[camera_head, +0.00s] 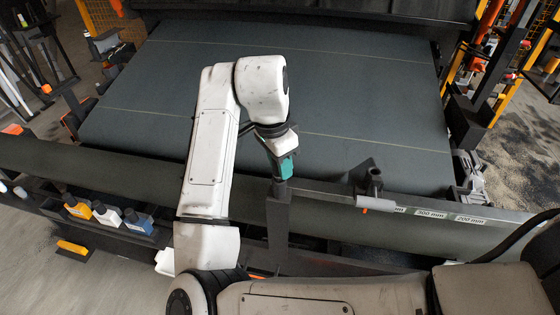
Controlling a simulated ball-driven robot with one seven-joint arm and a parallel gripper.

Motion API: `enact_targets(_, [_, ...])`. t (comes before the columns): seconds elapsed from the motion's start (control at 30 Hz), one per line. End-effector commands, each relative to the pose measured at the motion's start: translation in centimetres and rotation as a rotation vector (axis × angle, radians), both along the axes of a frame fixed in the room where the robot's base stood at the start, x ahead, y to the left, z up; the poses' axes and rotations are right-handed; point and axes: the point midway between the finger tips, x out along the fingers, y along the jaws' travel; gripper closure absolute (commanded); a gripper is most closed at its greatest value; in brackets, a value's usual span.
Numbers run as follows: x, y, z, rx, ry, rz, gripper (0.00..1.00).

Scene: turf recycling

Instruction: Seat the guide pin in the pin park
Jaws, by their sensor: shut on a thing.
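My gripper (278,150) points down at the front edge of the dark belt and is mostly hidden under my white wrist. It is shut on a small teal piece, which looks like the guide pin (287,168). The teal piece is right above the top of a dark grey upright post (279,222), which looks like the pin park. I cannot tell whether the pin is in the post, touching it or just above it.
A dark bracket with a round open tube (374,180) stands on the front rail to the right, near millimetre labels (431,214). The wide belt (340,75) is bare.

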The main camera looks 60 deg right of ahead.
Motion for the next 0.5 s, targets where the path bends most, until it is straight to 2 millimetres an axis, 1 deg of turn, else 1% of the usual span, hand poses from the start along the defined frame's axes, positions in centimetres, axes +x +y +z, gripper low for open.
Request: enact_targets(0.5, [0.0, 0.0, -1.3, -0.001, 0.000, 0.000, 1.00])
